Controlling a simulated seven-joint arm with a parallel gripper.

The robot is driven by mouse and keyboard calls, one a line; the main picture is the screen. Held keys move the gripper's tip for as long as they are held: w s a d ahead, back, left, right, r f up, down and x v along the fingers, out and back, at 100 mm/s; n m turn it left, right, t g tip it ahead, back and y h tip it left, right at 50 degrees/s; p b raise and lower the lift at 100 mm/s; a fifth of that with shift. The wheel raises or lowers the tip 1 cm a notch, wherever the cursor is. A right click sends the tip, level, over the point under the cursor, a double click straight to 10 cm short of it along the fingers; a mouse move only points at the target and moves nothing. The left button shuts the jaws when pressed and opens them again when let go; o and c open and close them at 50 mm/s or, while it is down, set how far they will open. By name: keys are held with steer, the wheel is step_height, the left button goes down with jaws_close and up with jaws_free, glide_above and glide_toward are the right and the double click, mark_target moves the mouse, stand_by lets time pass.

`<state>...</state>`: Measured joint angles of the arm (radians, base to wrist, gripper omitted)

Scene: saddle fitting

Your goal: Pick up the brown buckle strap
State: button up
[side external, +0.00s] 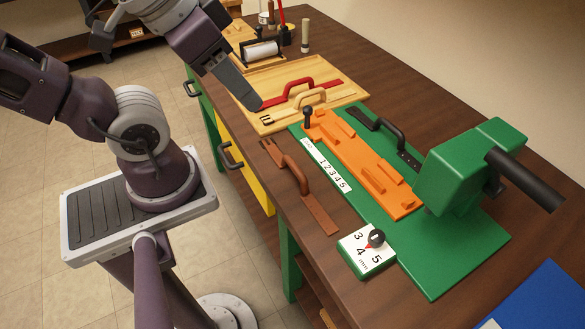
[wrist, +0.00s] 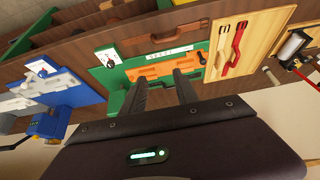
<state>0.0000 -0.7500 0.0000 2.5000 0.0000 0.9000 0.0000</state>
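The brown buckle strap (side external: 302,187) lies on the dark tabletop in the side view, along the near edge beside the green base plate. It has a raised brown handle and a forked buckle end toward the wooden board. It also shows small near the top of the wrist view (wrist: 190,28). My gripper (side external: 258,106) is in the air by the wooden board, apart from the strap; one finger hides the other there. In the wrist view, two dark fingers stand apart with nothing between them (wrist: 160,76).
The wooden board (side external: 266,127) holds a red strap (side external: 277,101) and a tan strap (side external: 315,97). A blue panel (side external: 545,300) is at lower right.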

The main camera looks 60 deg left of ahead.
stand_by(0.3)
steer(key=shift+o, duration=0.6)
steer(key=n+g+h, duration=0.6)
steer(key=h, duration=0.6)
glide_above(288, 163)
steer(key=s+a, duration=0.2)
steer(key=a, duration=0.1)
step_height(288, 163, down, 17)
steer(key=f+n+t+h, duration=0.1)
steer(key=f, duration=0.1)
steer(key=a+f+n+t+h, duration=0.1)
steer(key=f+t, duration=0.1)
steer(key=a+f+n+t, duration=0.1)
steer(key=f, duration=0.1)
steer(key=shift+w+a+f+t+h, duration=0.1)
steer(key=shift+f+t+h, duration=0.05)
steer(key=shift+t+h, duration=0.2)
steer(key=shift+f+n, duration=0.25)
steer(key=shift+n, duration=0.15)
steer(key=x, duration=0.7)
steer(key=shift+w+r, duration=0.1)
steer(key=shift+w, duration=0.05)
jaws_close()
